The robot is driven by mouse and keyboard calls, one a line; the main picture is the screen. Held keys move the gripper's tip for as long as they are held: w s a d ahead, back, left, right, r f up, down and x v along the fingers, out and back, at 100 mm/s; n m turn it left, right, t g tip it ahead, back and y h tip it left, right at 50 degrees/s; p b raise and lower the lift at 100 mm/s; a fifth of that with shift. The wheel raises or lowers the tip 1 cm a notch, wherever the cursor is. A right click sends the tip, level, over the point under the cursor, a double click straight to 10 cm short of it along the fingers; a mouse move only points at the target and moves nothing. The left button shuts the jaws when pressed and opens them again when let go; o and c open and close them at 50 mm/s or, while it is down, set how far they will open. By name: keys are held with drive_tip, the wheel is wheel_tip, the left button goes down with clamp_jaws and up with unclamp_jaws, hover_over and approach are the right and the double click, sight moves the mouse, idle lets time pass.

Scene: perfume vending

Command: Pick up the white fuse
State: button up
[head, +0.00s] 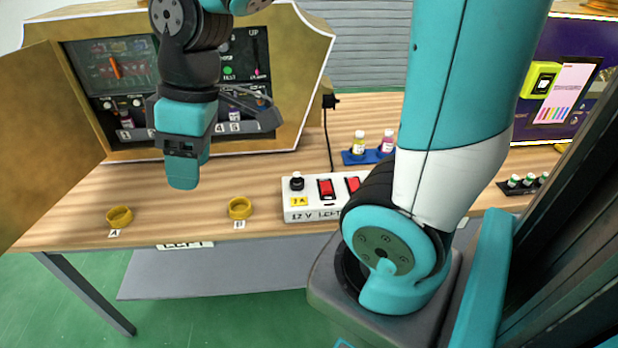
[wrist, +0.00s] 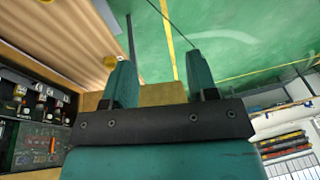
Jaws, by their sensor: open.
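I cannot make out a white fuse for certain in either view. The white power box (head: 310,203) marked "12 V LEFT" stands at the table's front edge, with a black round cap (head: 297,182) above a yellow label and red switches. My gripper (head: 183,181) hangs in front of the open cabinet (head: 290,60), above the table and left of the power box. In the wrist view its two fingers (wrist: 160,78) are spread apart with nothing between them. My arm hides part of the power box's right end.
Yellow rings A (head: 119,217) and B (head: 240,208) sit along the front edge. A blue tray (head: 352,158) with small bottles stands behind the power box. A dark rack (head: 518,187) with green-and-white capped vials is at right. The cabinet door (head: 35,140) swings out at left.

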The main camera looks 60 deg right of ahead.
drive_tip(key=w+d+f+h, duration=0.1)
drive_tip(key=w+d+f, duration=0.15)
drive_tip(key=d, duration=0.45)
drive_tip(key=w+d+f+h, duration=0.1)
drive_tip(key=w+d+f, duration=0.1)
drive_tip(key=w+d, duration=0.35)
drive_tip(key=n+g, duration=0.1)
drive_tip(key=n, duration=0.1)
hover_over(296, 174)
drive_tip(key=shift+h, duration=0.4)
wheel_tip(296, 174, down, 16)
drive_tip(key=shift+f+p, duration=0.3)
drive_tip(key=shift+f, duration=2.75)
clamp_jaws()
